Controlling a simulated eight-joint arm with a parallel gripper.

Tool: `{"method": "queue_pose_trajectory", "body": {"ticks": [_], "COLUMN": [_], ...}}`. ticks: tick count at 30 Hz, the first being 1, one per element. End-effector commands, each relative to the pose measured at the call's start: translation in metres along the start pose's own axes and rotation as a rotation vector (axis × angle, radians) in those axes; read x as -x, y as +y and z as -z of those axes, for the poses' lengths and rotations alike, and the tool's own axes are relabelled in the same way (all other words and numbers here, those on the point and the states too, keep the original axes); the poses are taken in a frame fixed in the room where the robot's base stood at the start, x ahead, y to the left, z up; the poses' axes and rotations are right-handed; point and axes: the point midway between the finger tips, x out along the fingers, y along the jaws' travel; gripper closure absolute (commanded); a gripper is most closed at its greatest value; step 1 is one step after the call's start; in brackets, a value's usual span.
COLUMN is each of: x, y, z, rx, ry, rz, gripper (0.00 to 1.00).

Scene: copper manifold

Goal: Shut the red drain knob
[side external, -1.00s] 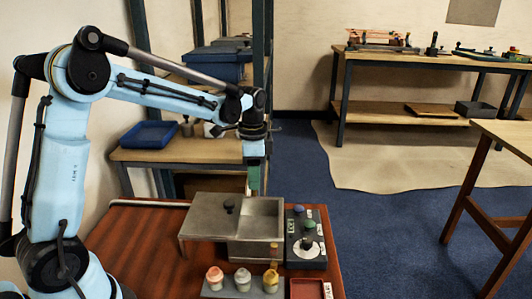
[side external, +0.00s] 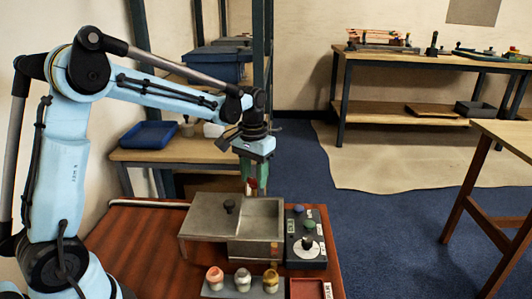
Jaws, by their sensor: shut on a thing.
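My gripper (side external: 252,188) points down just behind the back edge of the grey metal box (side external: 205,222). It is shut on a small red thing (side external: 252,183), which shows between the green fingers and looks like the red drain knob. The lower part of the fingers and whatever the knob sits on are hard to make out behind the box. I cannot tell the knob's angle.
A black knob (side external: 229,206) stands on the box. A dark control panel (side external: 306,262) with several knobs is to its right. A rack (side external: 212,291) with three small round-topped pieces and a red tray (side external: 305,288) are in front. A shelf with a blue tray (side external: 148,134) stands behind.

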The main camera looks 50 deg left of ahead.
Motion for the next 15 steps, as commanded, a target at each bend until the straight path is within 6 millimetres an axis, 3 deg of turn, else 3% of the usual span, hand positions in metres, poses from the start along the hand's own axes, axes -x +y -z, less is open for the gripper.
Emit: {"method": "queue_pose_trajectory", "body": {"ticks": [15], "x": [0.0006], "y": [0.0001], "z": [0.0], "rx": [0.428], "ry": [0.0], "rz": [0.0], "gripper": [0.9]}}
